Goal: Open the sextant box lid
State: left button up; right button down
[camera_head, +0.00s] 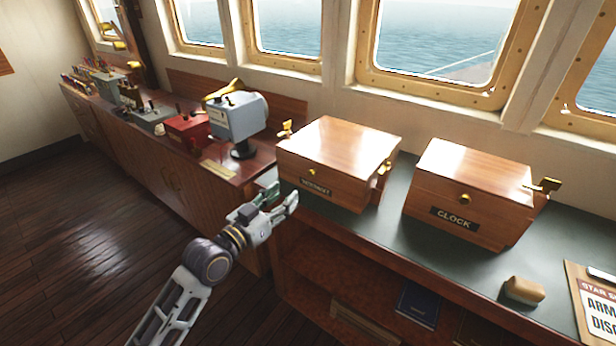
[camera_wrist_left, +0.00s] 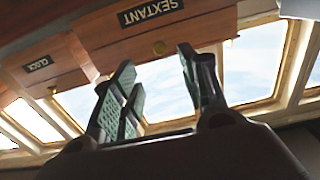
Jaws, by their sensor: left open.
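The sextant box (camera_head: 322,188) is a wooden box with a dark name plate, a small brass knob (camera_head: 311,171) and brass fittings at its sides. It stands on the green counter top with its lid (camera_head: 345,147) down. My left gripper (camera_head: 282,197) is open and empty, in front of the box's left front corner and below the knob. My right gripper is out of view.
A similar clock box (camera_head: 460,213) stands to the right on the green counter (camera_head: 395,245). A tan block (camera_head: 523,291) and a clipboard (camera_head: 597,300) lie further right. A grey device (camera_head: 238,115) stands at the left. Open shelves with a blue book (camera_head: 418,305) are below the counter.

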aim_at(309, 175)
pick_arm(q)
jog(key=shift+x, duration=5.85)
